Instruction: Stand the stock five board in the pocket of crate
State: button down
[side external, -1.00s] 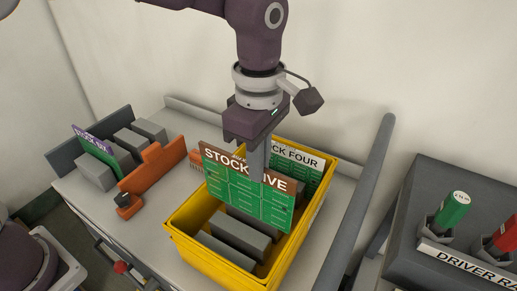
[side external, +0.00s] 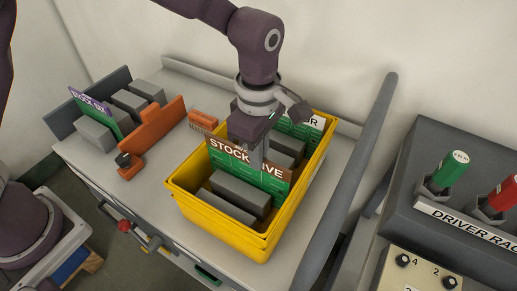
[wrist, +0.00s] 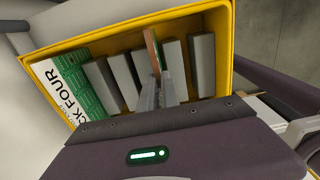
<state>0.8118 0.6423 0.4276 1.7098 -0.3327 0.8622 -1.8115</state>
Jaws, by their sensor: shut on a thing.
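The stock five board (side external: 248,170), green with a brown lettered header, stands upright with its lower part down inside the yellow crate (side external: 222,229). My gripper (side external: 262,155) is shut on its top edge. In the wrist view the board (wrist: 153,50) shows edge-on between grey dividers, with my gripper's fingers (wrist: 162,92) on it. Its bottom edge is hidden, so I cannot tell whether it touches the crate floor. The green stock four board (side external: 300,132) stands at the crate's far end and also shows in the wrist view (wrist: 80,85).
Grey divider blocks (side external: 241,193) stand in the crate on both sides of the board. Left of it are an orange bracket (side external: 155,140) and a purple-headed board (side external: 95,108) among grey blocks. A grey rail (side external: 352,180) and a driver rack (side external: 455,210) lie right.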

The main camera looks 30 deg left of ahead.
jog(key=c, duration=1.5)
grip_release()
notch_tip(320, 180, up, 7)
jog(key=shift+f, duration=0.15)
jog(key=shift+r, duration=0.25)
